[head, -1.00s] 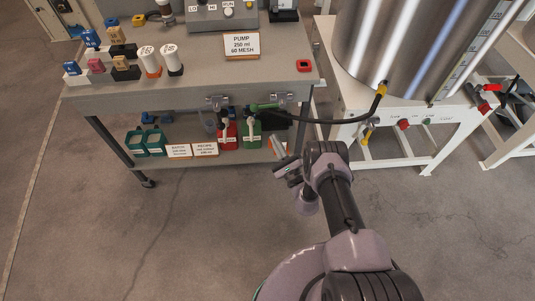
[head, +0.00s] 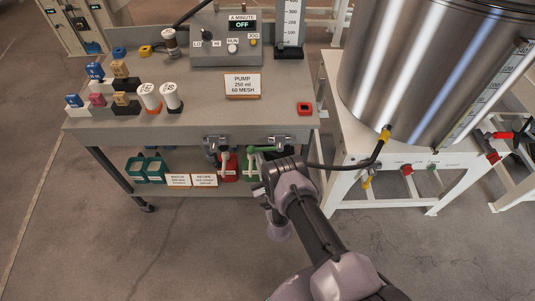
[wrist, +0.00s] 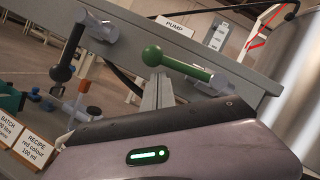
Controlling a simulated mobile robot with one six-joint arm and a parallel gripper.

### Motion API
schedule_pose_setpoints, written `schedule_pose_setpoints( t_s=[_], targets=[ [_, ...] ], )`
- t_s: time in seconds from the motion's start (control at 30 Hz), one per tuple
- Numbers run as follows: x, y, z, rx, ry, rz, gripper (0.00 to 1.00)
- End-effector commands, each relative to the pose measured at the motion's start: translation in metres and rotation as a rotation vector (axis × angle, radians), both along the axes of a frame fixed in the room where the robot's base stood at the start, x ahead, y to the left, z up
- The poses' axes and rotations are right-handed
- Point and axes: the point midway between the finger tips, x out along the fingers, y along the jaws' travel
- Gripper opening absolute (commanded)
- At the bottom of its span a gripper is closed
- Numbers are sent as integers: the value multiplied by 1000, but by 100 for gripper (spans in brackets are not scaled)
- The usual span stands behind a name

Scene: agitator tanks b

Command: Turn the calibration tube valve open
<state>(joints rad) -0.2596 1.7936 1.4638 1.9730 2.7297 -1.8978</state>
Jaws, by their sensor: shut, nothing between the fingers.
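Two valves sit on the front edge of the grey bench (head: 190,125). The right valve (head: 278,142) has a green lever with a ball knob (wrist: 152,55), lying roughly along the bench edge and pointing left. The left valve (head: 214,142) has a black lever (wrist: 70,55) hanging down. I cannot read which valve belongs to the calibration tube. A graduated tube (head: 290,28) stands at the back of the bench. My gripper (wrist: 158,80) is shut and empty, its fingertips just below the green knob in the wrist view; contact is unclear. In the head view my wrist hides the fingers.
A steel tank (head: 425,75) on a white stand is at the right, with a dark hose (head: 350,165) running towards the valves. Red and green containers, teal containers (head: 145,168) and label cards (head: 190,180) are on the lower shelf. The floor in front is clear.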

Motion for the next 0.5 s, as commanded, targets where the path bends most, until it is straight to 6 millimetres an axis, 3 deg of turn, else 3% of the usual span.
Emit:
schedule_pose_setpoints(
  t_s=[0.5],
  targets=[
    [-4,7,11,1,0,-3,0]
  ],
)
